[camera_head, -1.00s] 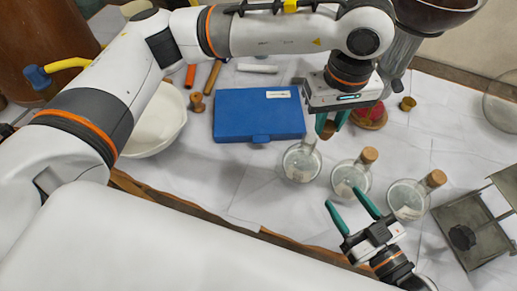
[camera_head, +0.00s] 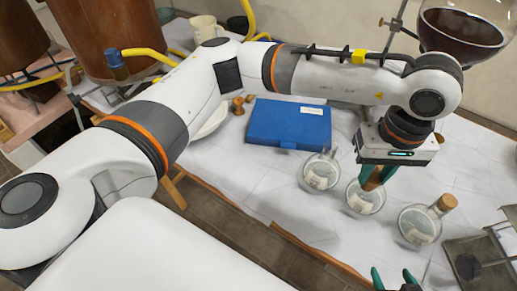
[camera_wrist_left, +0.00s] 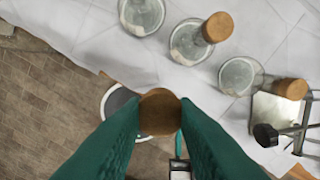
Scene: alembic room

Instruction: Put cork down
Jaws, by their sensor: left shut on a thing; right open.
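My left gripper (camera_head: 377,180) is shut on a brown cork (camera_head: 374,180), held in the air. In the left wrist view the same cork (camera_wrist_left: 160,112) sits between the green fingers. Three round glass flasks stand in a row on the white cloth. The left flask (camera_head: 320,173) has an open neck. The middle flask (camera_head: 366,200) is partly behind my left gripper in the head view; the wrist view shows a cork (camera_wrist_left: 218,27) in it. The right flask (camera_head: 418,227) has a cork (camera_head: 445,203). My right gripper (camera_head: 393,278) is open at the bottom edge, mostly cut off.
A blue case (camera_head: 289,124) lies left of the flasks. A metal stand (camera_head: 478,258) is at the lower right. A large dark-filled glass vessel (camera_head: 462,28) is at the upper right. White cloth (camera_head: 300,217) between the flasks and the front table edge is clear.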

